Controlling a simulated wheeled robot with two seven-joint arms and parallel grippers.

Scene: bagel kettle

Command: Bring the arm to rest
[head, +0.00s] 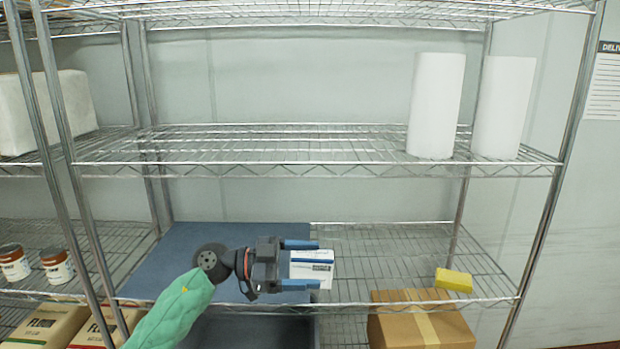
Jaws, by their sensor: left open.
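My left gripper (302,265) reaches in from the lower left over the lower wire shelf (385,265). Its two blue fingers point right and are open. A small white and blue box (312,268) shows between the fingers, with its left side partly hidden by the gripper. I cannot tell whether either finger touches it. My left arm wears a green sleeve. My right gripper is not in view.
A blue mat (190,245) covers the shelf's left part. A yellow sponge (453,280) lies at the right. White rolls (436,105) stand above. Below are a cardboard box (420,325) and a dark bin (250,330). Metal posts (555,190) flank the shelf.

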